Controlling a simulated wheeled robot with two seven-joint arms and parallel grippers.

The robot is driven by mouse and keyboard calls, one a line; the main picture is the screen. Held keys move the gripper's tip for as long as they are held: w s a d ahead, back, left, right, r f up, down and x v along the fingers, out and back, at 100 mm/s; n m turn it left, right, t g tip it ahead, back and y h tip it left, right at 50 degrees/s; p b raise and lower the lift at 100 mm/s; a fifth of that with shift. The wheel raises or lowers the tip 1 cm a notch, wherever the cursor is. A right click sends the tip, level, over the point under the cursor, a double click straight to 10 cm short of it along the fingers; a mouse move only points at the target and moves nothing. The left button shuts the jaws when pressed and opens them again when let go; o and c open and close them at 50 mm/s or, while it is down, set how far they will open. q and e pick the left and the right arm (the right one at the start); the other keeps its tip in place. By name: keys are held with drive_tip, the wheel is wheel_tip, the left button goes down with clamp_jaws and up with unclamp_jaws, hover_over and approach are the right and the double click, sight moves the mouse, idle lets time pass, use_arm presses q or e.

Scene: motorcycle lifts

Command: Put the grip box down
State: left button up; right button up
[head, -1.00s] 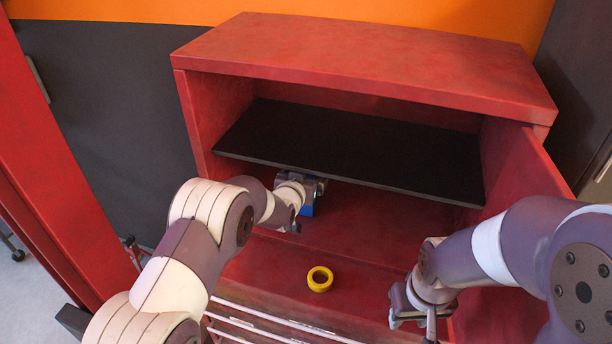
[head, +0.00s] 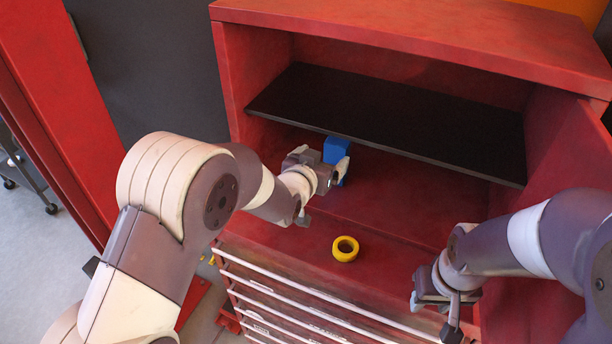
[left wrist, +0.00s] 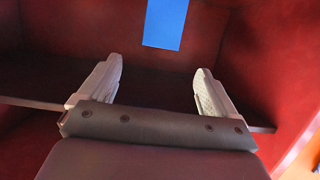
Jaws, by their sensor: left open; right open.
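The grip box is a blue box (head: 337,149) on the floor of the red cabinet, under the front edge of the black shelf. It also shows in the left wrist view (left wrist: 165,24), at the top, beyond the fingertips. My left gripper (head: 341,172) is in front of the box in the head view. In the left wrist view its two fingers (left wrist: 157,85) are spread apart with nothing between them. My right gripper (head: 432,312) is open and empty at the lower right, in front of the cabinet. Part of the box is hidden by my left gripper in the head view.
A yellow ring (head: 345,248), like a tape roll, lies on the cabinet's front ledge. The black shelf (head: 390,118) spans the cabinet above the box. An open red door (head: 550,165) stands at the right. Drawers (head: 290,308) are below. The ledge around the ring is clear.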

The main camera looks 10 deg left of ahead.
use_arm(q)
drive_tip(key=s+a+f+n+g+y, duration=0.1)
drive_tip(key=s+a+g, duration=0.5)
drive_tip(key=s, duration=0.7)
drive_tip(key=s+a+f+n+g+y, duration=0.2)
drive_tip(key=s+a+f+g, duration=0.4)
drive_tip(key=s, duration=0.8)
drive_tip(key=a+y, duration=0.1)
drive_tip(key=a, duration=0.1)
drive_tip(key=shift+a+y, duration=0.3)
drive_tip(key=shift+a, duration=0.1)
drive_tip(key=shift+s, duration=0.1)
